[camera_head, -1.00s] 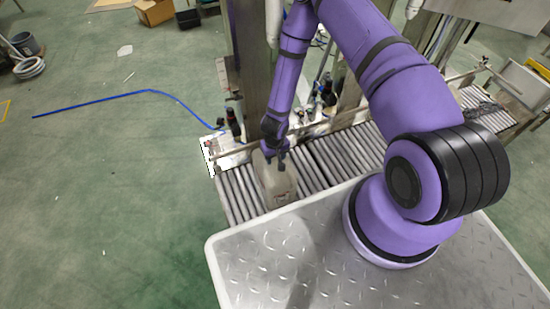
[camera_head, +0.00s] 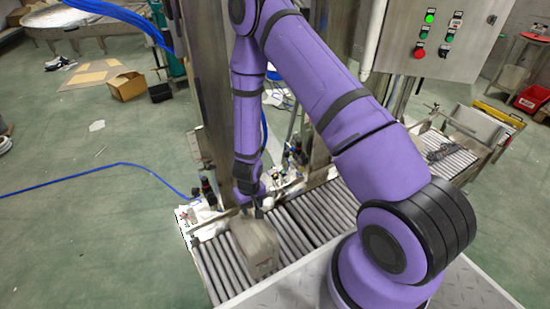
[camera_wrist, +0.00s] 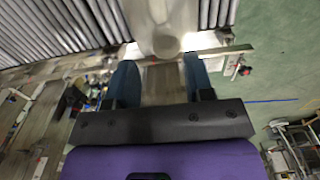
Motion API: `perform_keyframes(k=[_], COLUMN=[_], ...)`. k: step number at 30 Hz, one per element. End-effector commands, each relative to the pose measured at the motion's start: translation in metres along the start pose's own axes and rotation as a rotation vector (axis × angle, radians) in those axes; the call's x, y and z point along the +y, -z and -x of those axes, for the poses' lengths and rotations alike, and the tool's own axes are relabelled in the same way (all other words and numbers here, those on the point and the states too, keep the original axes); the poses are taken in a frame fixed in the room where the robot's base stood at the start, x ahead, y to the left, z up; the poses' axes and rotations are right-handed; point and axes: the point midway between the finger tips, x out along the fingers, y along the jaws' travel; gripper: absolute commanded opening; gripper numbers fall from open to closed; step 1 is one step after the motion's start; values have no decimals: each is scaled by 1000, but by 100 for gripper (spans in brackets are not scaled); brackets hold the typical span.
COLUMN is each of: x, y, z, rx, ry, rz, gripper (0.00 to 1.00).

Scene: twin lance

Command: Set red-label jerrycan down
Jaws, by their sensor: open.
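The jerrycan (camera_head: 257,249) is a pale beige can standing on the roller conveyor (camera_head: 312,222) near its left end. Its label is not clear in the head view now. My gripper (camera_head: 250,211) is at the top of the can, by its handle end. In the wrist view my gripper (camera_wrist: 158,78) has its two fingers spread apart, and the pale can (camera_wrist: 165,22) lies just beyond the fingertips. I see no finger pressed on the can. The can's lower part is hidden in the wrist view.
A steel post (camera_head: 200,100) rises behind the conveyor, with fittings at its foot. A control box (camera_head: 440,45) with buttons stands at the right. My metal deck (camera_head: 465,285) is in front. A blue hose (camera_head: 100,172) lies on the open green floor at left.

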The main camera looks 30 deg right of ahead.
Motion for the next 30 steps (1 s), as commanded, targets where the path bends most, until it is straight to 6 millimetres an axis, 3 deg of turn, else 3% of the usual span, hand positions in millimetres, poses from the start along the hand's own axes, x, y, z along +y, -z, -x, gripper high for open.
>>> perform_keyframes(k=[5, 8, 19, 30], x=[0, -2, -7, -6], y=[5, 15, 52, 47], z=[8, 28, 155, 279], rx=[11, 37, 161, 249], ry=[7, 26, 127, 188], rz=[0, 2, 27, 63], gripper=[48, 48, 48, 48])
